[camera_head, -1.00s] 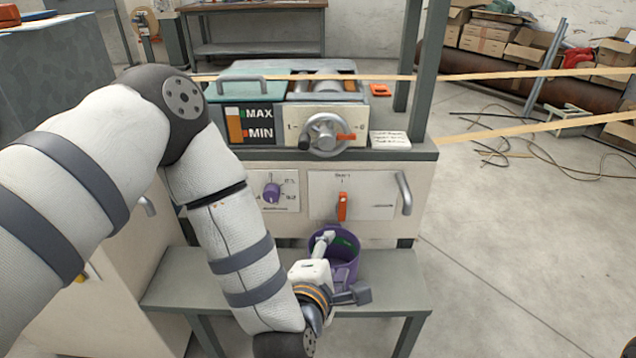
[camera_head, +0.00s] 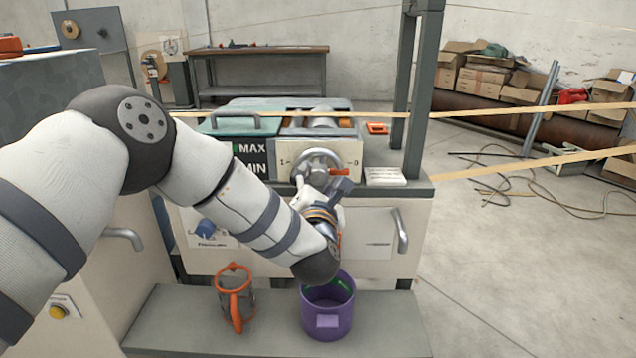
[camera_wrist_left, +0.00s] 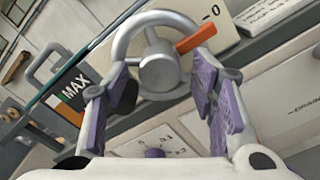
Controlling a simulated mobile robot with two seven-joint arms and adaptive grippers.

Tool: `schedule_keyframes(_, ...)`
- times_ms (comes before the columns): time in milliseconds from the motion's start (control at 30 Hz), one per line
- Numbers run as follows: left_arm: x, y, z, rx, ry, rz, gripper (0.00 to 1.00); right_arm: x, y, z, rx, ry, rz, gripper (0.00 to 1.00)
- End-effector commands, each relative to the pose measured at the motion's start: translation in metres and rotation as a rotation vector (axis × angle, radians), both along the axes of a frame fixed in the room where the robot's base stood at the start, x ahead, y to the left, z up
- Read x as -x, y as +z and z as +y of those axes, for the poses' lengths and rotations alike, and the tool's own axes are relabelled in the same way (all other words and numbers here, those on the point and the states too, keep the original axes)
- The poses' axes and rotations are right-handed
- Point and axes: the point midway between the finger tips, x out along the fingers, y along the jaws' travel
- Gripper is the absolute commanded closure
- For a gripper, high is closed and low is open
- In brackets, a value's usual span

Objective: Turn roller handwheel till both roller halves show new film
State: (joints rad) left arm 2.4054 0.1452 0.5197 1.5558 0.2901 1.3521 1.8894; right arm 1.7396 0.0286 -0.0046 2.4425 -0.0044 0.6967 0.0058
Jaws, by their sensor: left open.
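The silver roller handwheel (camera_head: 316,166) is on the machine's front, with an orange pointer (camera_head: 340,172) to the right of its hub. My left gripper (camera_head: 322,184) is in front of it and partly hides its lower part. In the left wrist view, the handwheel (camera_wrist_left: 160,68) shows between the open purple-padded fingers (camera_wrist_left: 158,92), with its dark crank knob (camera_wrist_left: 128,95) by the left finger. I cannot tell whether the pads touch it. The roller (camera_head: 322,121) lies in the machine's top opening; any film on its halves is too small to make out. My right gripper is not in view.
An orange-handled jug (camera_head: 235,295) and a purple bucket (camera_head: 328,308) stand on the low bench (camera_head: 180,325). A grey post (camera_head: 420,90) and a white note (camera_head: 385,176) are right of the handwheel. Tan strips (camera_head: 540,162) run across to the right.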

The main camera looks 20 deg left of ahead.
Motion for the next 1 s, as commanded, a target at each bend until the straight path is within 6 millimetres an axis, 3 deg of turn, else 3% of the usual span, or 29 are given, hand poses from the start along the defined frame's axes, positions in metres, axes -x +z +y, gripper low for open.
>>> schedule_keyframes(167, 0.0, 0.0, 0.0, -0.001, 0.0, 0.0, 0.48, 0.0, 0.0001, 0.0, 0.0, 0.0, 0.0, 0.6)
schedule_keyframes(400, 0.0003, -0.0001, 0.0, -0.001, 0.0, 0.0, 0.96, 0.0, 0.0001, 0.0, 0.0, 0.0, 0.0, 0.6)
schedule_keyframes(733, 0.0003, 0.0008, 0.0002, -0.038, 0.001, 0.01, 0.96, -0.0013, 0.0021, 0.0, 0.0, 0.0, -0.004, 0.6)
schedule_keyframes(1000, 0.0005, 0.0022, 0.0006, -0.205, 0.002, 0.058, 0.96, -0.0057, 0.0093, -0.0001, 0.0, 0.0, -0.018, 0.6)
